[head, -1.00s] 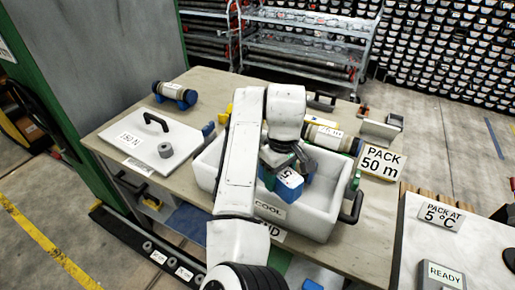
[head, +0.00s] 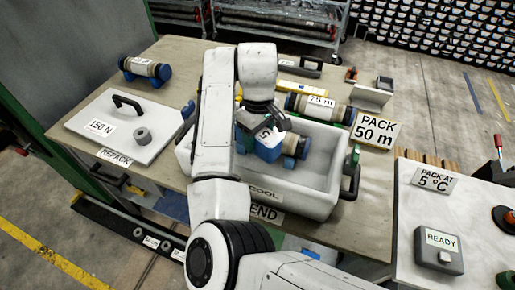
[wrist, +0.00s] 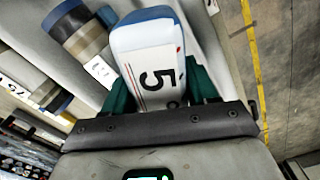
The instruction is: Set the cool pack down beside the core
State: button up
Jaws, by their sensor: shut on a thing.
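The cool pack (head: 268,152) is a blue block with a white face marked 5. My gripper (head: 266,128) is shut on it over the left part of the white box labelled COOL (head: 318,196). In the wrist view the pack (wrist: 146,58) sits between the green fingers of my gripper (wrist: 160,90). A core (head: 291,146) with blue end rings lies in the box just right of the pack. The wrist view shows a core (wrist: 84,38) beside the pack. Whether the pack touches the box floor or the core, I cannot tell.
The box lid (head: 125,130) with a black handle lies on the bench left of the box. Another core (head: 318,107) lies behind the box, and one (head: 145,69) at the back left. A PACK 50 m sign (head: 376,129) stands at the right. The box's right part is clear.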

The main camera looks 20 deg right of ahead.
aim_at(258, 149)
jog(key=shift+f+b, duration=1.4)
jog(key=shift+f, duration=1.15)
notch_tip(258, 149, down, 7)
jog(key=b, duration=0.7)
jog(key=shift+r, duration=0.1)
jog(key=shift+s+f+b, duration=0.15)
jog(key=shift+f+b, duration=0.15)
jog(key=shift+f, duration=0.3)
jog(key=shift+f, duration=0.45)
jog(key=shift+s+f, duration=0.1)
jog(key=shift+f, duration=0.1)
jog(key=o, duration=1.5)
jog(key=shift+c, duration=0.2)
jog(key=r, duration=1.1)
jog(key=shift+w+a+r, duration=0.1)
jog(key=shift+w+r, duration=0.1)
jog(key=shift+r, duration=0.85)
